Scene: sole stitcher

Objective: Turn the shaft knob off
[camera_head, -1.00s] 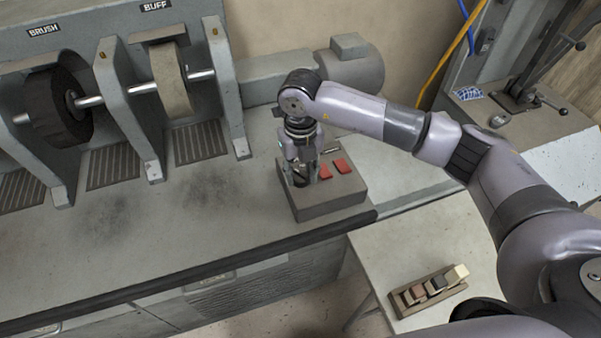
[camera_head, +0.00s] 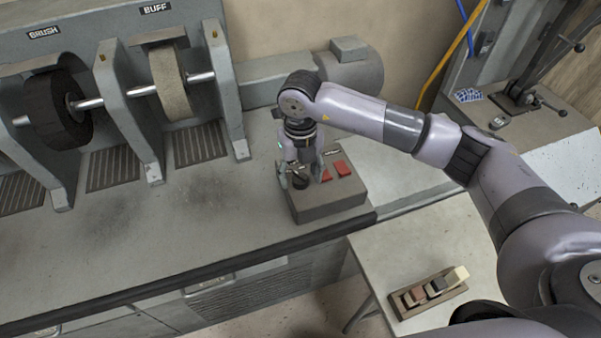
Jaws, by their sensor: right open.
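The control box (camera_head: 330,205) is a dark grey block near the front right edge of the grey bench. My right gripper (camera_head: 301,180) points down over the left part of the box's top, its fingers apart. The dark round shaft knob (camera_head: 300,182) shows between or just behind the fingertips, partly hidden by them. I cannot tell whether the fingers touch it. Red switches (camera_head: 342,168) sit on the box to the right of the gripper. My left gripper is not in view.
A black brush wheel (camera_head: 50,108) and a pale buff wheel (camera_head: 170,80) sit on a shaft at the left. A small table (camera_head: 400,245) holds a tray (camera_head: 430,295) of blocks. The bench left of the box is clear.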

